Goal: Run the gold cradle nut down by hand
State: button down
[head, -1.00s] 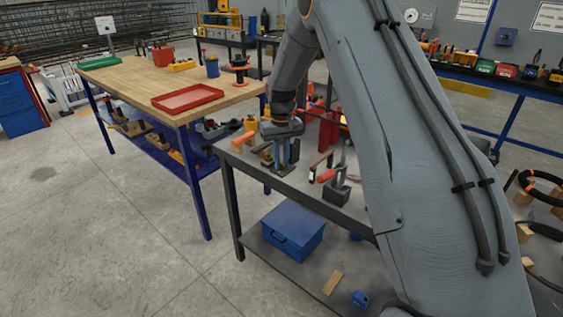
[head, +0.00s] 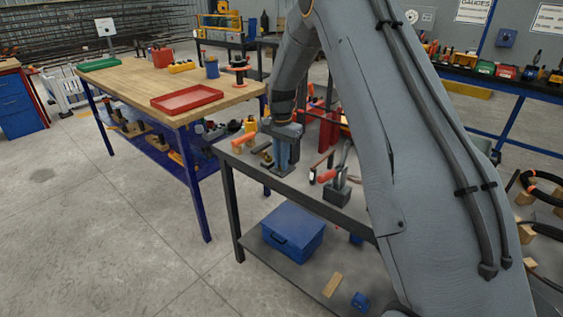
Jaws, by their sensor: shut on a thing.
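My gripper (head: 284,162) points down at the dark steel bench (head: 226,158), near its left end. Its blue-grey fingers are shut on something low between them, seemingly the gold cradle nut. The nut itself is hidden by the fingers and too small to make out. A small tan-gold piece (head: 265,151) shows just left of the gripper, partly covered by it. I cannot tell whether it belongs to the cradle.
A tool with an orange handle (head: 243,139) lies left of the gripper. A dark clamp-like tool (head: 337,190) stands to its right, close by. A wooden table (head: 135,78) with a red tray (head: 187,98) stands behind left. A blue box (head: 292,232) sits on the lower shelf.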

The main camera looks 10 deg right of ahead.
jog(key=shift+m, duration=1.5)
jog(key=c, duration=1.7)
grip_release()
jog(key=shift+r, duration=0.1)
notch_tip(320, 180, up, 8)
jog(key=shift+f+b, duration=0.15)
jog(key=shift+b, duration=0.7)
